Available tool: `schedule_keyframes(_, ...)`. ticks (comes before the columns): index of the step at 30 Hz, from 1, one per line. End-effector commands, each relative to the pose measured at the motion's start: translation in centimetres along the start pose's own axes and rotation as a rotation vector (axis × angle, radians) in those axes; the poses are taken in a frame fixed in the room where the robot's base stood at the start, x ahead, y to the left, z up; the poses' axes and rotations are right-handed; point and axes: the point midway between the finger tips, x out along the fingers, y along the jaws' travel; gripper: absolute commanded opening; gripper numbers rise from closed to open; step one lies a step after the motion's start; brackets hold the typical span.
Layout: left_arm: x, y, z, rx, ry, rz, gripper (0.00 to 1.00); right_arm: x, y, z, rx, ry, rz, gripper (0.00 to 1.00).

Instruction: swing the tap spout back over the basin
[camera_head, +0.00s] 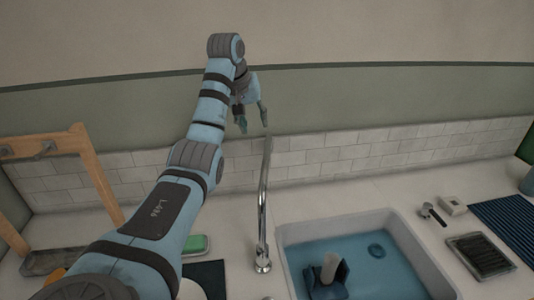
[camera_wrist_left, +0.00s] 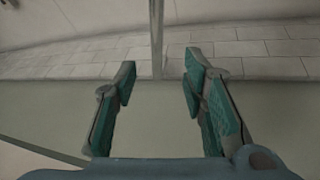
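The tall chrome tap (camera_head: 263,205) rises from the counter just left of the basin (camera_head: 340,222). Its upper end stands near the tiled wall, clear of the basin opening as seen in the head view. My left gripper (camera_head: 254,117) is open and empty at the upper end of the tap. In the left wrist view the tap tube (camera_wrist_left: 157,40) comes down from the top edge and ends between the open fingertips (camera_wrist_left: 160,68), apart from both. Whether the tube has depth inside the grip is hard to tell. My right gripper is not in view.
A wooden frame (camera_head: 88,165) and green sponge (camera_head: 194,244) are left. A black tray (camera_head: 480,256) and blue ribbed mat (camera_head: 510,225) are right.

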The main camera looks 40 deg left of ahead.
Motion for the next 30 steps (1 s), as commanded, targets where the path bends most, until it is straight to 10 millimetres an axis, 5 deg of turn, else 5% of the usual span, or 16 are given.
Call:
schedule_keyframes(1,1.8,0.1,0.6,0.004,-0.002,0.005,0.39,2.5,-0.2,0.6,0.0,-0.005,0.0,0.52)
schedule_keyframes(4,3.1,0.2,0.8,0.01,-0.005,0.005,0.39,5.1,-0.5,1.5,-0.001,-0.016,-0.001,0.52)
schedule_keyframes(18,12.7,0.1,0.3,0.005,-0.006,0.001,0.39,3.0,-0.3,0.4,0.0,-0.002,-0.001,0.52)
schedule_keyframes(28,13.5,0.0,0.4,0.006,-0.004,0.0,0.39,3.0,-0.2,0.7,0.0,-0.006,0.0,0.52)
schedule_keyframes(30,13.5,0.0,0.4,0.005,-0.004,0.0,0.29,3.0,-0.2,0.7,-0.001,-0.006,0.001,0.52)
